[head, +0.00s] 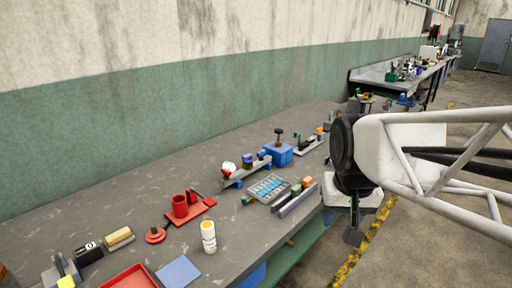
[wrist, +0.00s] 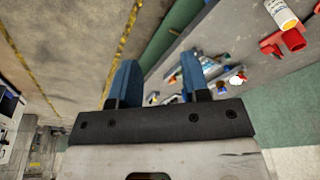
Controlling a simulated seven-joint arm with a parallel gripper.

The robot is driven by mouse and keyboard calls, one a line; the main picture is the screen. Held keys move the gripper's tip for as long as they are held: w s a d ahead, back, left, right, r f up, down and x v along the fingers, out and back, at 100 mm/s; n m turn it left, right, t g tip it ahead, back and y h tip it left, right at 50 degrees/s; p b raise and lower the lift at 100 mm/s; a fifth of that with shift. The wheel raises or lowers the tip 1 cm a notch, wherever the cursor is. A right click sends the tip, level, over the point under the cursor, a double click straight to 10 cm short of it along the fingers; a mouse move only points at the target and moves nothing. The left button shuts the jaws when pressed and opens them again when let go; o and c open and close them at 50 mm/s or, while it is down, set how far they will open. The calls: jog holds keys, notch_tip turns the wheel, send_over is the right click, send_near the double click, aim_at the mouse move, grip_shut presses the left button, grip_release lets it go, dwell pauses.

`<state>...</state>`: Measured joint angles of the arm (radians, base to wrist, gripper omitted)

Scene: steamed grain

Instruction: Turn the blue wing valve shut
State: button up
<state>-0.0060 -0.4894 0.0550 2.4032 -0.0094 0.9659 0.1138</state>
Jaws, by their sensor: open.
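A grey pipe fitting (head: 246,172) with small blue parts (head: 261,156) lies on the workbench in the middle of the head view. Its blue parts may include the wing valve, but they are too small to tell its wing angle. A blue block (head: 279,153) with a dark knob on top stands just behind it. My gripper (head: 354,232) hangs off the bench's front edge, to the right of the fitting and apart from it. In the wrist view my gripper (wrist: 158,72) shows two blue fingers spread apart with nothing held.
A green and cream wall (head: 200,95) runs behind. The floor beside the bench is open.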

jog(key=w+a+r+m, duration=0.1)
jog(key=w+r, duration=0.1)
jog(key=w, duration=0.6)
jog(key=w+a+r+m, duration=0.1)
jog(key=w+r, duration=0.1)
jog(key=w, duration=0.6)
jog(key=m+g, duration=0.2)
jog(key=m, duration=0.4)
send_over(261, 154)
notch_tip(261, 154, down, 16)
jog(key=shift+w+d+f, duration=0.1)
jog(key=shift+w+f, duration=0.3)
jog(key=shift+w, duration=0.3)
jog(key=shift+f, duration=0.1)
jog(key=shift+f, duration=3.8)
grip_shut()
